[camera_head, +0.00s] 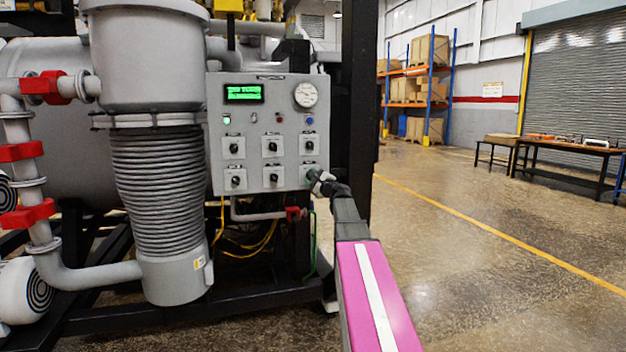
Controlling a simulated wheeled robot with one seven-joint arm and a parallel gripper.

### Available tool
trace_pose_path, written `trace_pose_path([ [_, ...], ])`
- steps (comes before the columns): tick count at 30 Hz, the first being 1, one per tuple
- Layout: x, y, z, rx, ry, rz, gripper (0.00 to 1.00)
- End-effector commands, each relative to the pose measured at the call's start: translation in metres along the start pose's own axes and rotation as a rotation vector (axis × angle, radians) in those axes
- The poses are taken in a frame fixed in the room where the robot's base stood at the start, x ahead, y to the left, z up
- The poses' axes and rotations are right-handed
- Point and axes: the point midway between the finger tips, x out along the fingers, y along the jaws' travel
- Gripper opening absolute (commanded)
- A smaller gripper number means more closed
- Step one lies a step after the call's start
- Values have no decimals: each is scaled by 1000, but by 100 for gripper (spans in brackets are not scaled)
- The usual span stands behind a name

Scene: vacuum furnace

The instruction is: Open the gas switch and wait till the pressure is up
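The grey control panel (256,163) on the furnace carries several black rotary switches in two rows. Their labels are too small to read, so I cannot tell which is the gas switch. My gripper (316,177) is at the lower right switch (309,171), partly covering it. I cannot tell whether it touches the switch or whether its fingers are open. A round white pressure gauge (306,95) is at the panel's upper right; its needle is too small to read. A lit green display (243,93) is at upper left; its text is blurred.
A red-handled valve pipe (292,214) runs just below the panel near my gripper. A dark frame post (358,110) stands right of the panel. A ribbed grey column (160,185) stands left. The floor to the right is clear up to a workbench (565,146).

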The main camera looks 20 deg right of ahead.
Motion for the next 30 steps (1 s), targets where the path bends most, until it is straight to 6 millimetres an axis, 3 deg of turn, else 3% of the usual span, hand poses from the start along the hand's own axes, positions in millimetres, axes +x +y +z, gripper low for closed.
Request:
trace_pose_path([
  [7, -1, 1, -1, 3, 2, 1, 19],
  [8, -1, 1, -1, 3, 2, 1, 49],
  [9, -1, 1, -1, 3, 2, 1, 62],
  [10, -1, 1, 0, 2, 2, 1, 68],
  [22, -5, 0, 0, 1, 1, 0, 68],
  [30, -39, 1, 1, 1, 2, 0, 68],
])
